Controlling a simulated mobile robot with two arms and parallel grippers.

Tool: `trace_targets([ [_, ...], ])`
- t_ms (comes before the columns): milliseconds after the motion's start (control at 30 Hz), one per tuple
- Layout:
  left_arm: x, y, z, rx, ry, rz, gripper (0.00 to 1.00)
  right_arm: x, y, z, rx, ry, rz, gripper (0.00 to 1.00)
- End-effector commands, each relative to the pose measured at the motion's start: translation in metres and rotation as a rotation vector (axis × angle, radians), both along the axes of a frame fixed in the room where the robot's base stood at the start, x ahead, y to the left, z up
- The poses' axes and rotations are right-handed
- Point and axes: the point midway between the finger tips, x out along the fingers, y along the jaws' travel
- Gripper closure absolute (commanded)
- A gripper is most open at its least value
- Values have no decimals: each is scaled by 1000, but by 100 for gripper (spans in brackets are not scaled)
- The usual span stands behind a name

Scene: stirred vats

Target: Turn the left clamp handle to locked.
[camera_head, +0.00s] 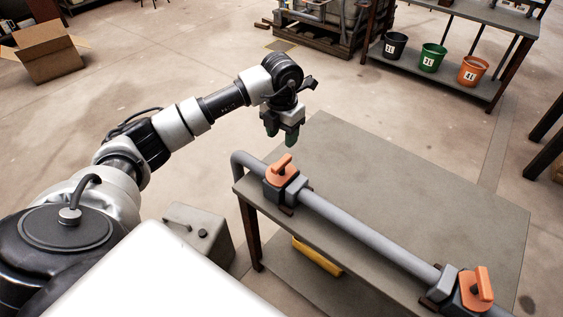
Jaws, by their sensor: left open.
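The left clamp (281,186) sits on a grey pipe near the left end of the table. Its orange handle (284,165) stands up from the clamp body and leans to the upper right. A second clamp with an orange handle (481,284) is on the same pipe at the lower right. My left gripper (289,138) points down just above and behind the left handle in the picture, apart from it as far as I can tell. It is open, and nothing shows between its fingers. My right gripper is not in view.
The grey pipe (350,228) runs along the front of the table (400,180), whose rear top is clear. A yellow bar (317,257) lies below on the shelf. A grey box (200,232) stands left of the table. Three buckets (433,57) are far behind.

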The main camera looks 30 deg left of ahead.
Motion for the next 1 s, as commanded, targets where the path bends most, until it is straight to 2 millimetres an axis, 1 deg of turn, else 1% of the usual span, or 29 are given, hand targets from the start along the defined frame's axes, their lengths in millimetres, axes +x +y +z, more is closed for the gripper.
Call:
trace_targets([
  [67,-1,3,-5,15,9,6,52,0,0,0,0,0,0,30],
  [167,-2,3,-18,13,13,5,52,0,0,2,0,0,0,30],
  [400,-2,2,-64,9,11,3,52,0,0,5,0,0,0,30],
  [600,-1,1,-94,9,9,2,52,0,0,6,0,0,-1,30],
  [700,-1,2,-102,9,7,3,52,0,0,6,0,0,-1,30],
  [800,-1,2,-106,9,6,2,52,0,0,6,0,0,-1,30],
  [1000,-1,2,-107,9,6,2,52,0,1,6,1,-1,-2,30],
])
